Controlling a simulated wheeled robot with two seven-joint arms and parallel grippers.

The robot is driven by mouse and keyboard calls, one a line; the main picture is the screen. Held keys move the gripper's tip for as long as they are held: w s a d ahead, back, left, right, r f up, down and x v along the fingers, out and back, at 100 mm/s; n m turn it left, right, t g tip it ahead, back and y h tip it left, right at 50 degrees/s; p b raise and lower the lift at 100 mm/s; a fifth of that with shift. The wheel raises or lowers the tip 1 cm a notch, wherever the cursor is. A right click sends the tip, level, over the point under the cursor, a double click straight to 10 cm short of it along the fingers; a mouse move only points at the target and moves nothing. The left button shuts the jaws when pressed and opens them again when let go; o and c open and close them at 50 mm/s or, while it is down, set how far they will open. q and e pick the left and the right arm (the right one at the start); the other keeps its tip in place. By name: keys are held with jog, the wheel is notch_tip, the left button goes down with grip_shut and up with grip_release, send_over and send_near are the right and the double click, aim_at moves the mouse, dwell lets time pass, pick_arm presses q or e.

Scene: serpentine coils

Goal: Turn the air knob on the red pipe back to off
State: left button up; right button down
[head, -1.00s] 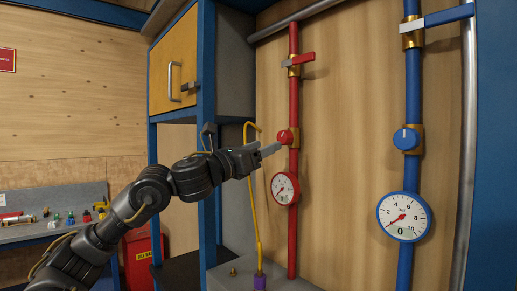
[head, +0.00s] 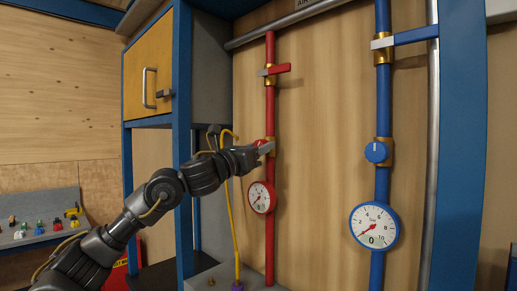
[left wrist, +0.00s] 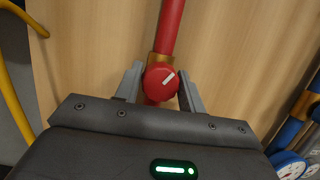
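The red air knob (left wrist: 154,85) on the red pipe shows in the left wrist view, its white mark slanting up to the right. In the head view the red knob (head: 259,142) is partly hidden by my left gripper (head: 266,149). The red pipe (head: 270,115) runs upright on the wooden panel. My left gripper (left wrist: 160,82) is open, one finger on each side of the knob. Small gaps seem to show, but contact is hard to judge. The red gauge (head: 262,197) below reads near its low end. My right gripper is not in view.
A red lever valve (head: 275,70) sits above the knob. To the right stands a blue pipe (head: 382,100) with its own blue knob (head: 377,152) and gauge (head: 374,226). A yellow hose (head: 233,210) hangs left of the red pipe, near a blue cabinet post (head: 182,130).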

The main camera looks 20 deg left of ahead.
pick_arm(q)
jog(key=c, duration=0.7)
jog(key=shift+o, duration=0.2)
jog(key=shift+d+n+y, duration=0.1)
jog(key=shift+n+y, duration=0.3)
jog(key=shift+n, duration=0.5)
jog(key=shift+n+y, duration=0.5)
jog(key=shift+n, duration=0.8)
jog(key=shift+s+r+n+t+y+p, duration=0.15)
jog(key=shift+n+y+p, duration=0.15)
jog(key=shift+n, duration=0.25)
jog(key=shift+w+r+n+t+y+p, duration=0.15)
jog(key=shift+n+y+p, duration=0.15)
jog(key=shift+n, duration=0.25)
jog(key=shift+s+a+n, duration=0.2)
jog(key=shift+a+n, duration=0.05)
jog(key=shift+n, duration=0.55)
